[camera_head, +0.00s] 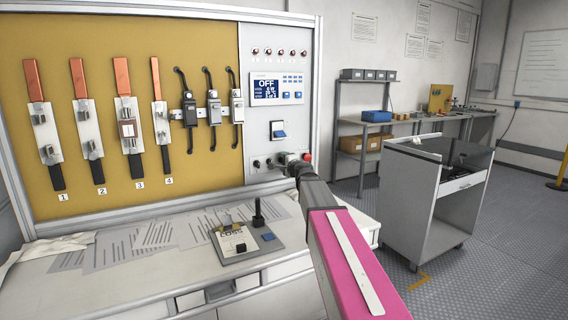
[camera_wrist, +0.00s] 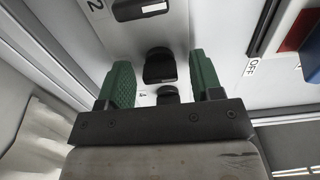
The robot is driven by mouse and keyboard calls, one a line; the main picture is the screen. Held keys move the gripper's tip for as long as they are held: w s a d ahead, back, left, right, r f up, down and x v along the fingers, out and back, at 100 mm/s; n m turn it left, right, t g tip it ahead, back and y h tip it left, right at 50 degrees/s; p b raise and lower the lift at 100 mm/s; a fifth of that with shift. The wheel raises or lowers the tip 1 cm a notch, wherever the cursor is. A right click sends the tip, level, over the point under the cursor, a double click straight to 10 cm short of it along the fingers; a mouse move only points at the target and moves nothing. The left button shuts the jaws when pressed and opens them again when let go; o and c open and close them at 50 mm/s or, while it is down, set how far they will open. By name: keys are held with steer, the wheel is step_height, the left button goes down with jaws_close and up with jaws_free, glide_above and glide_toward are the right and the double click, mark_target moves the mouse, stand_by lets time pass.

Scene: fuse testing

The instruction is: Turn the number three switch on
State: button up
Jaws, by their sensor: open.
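In the wrist view, my gripper (camera_wrist: 158,82) is open, with one green finger on each side of a black switch knob (camera_wrist: 159,66). The fingers look apart from the knob. A second black knob (camera_wrist: 168,94) with a "4" beside it shows lower down, partly hidden by the gripper. A "2" (camera_wrist: 97,5) is printed at the top left. The middle knob's own number is not visible; it lies between the "2" and the "4". In the head view, my gripper (camera_head: 291,158) is at the knob row low on the control panel (camera_head: 278,100), hiding part of it.
A red button (camera_head: 307,157) is just right of the gripper. An "OFF" mark and a red-and-blue switch (camera_wrist: 308,45) are at the right in the wrist view. Below stands a bench (camera_head: 110,290) with papers and a small tester (camera_head: 234,242). A grey cart (camera_head: 430,200) stands right.

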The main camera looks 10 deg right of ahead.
steer(key=c, duration=0.9)
steer(key=shift+c, duration=0.2)
steer(key=shift+m, duration=0.3)
steer(key=m, duration=1.1)
steer(key=shift+m, duration=0.3)
steer(key=o, duration=0.9)
steer(key=shift+o, duration=0.2)
